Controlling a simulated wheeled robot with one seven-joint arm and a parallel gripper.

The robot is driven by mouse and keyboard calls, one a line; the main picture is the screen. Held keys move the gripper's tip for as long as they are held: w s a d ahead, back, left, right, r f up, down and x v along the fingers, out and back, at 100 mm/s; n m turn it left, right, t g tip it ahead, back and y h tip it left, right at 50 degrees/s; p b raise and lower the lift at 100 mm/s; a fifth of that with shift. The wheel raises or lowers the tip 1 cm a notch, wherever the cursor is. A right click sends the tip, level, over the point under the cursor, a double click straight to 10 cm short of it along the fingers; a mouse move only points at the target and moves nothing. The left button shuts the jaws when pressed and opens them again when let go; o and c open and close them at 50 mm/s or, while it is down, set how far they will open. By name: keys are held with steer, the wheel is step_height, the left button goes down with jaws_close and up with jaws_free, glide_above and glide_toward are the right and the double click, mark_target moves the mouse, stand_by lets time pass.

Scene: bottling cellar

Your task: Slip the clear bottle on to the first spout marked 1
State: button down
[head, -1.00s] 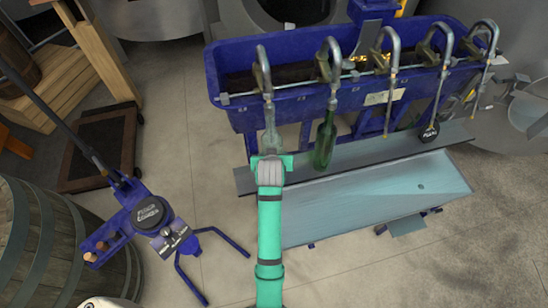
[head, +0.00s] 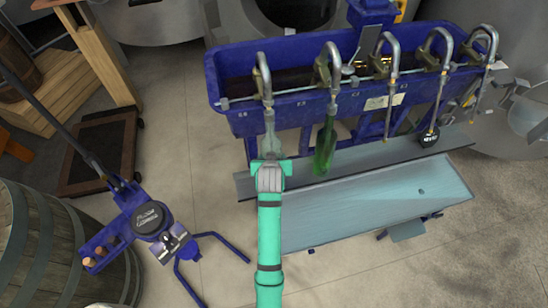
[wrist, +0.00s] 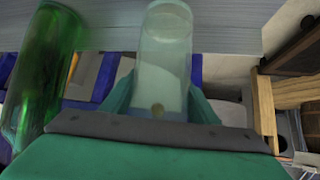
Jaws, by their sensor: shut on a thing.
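The clear bottle (head: 269,146) is upright below the first spout (head: 265,82), the leftmost one on the blue filler. Its neck meets the spout's lower end in the head view; I cannot tell how far the tube is inside. My gripper (head: 269,163) is shut on the clear bottle, coming from the front. In the wrist view the clear bottle (wrist: 166,50) sits between the two green fingers (wrist: 160,105).
The other spouts are empty of bottles. A grey ledge (head: 400,152) runs below. A blue corker (head: 140,225) stands left.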

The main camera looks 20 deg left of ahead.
steer(key=shift+s+a, duration=0.1)
steer(key=shift+f, duration=0.8)
stand_by(0.5)
steer(key=c, duration=0.6)
jaws_free()
steer(key=shift+s+f, duration=0.1)
steer(key=v, duration=1.1)
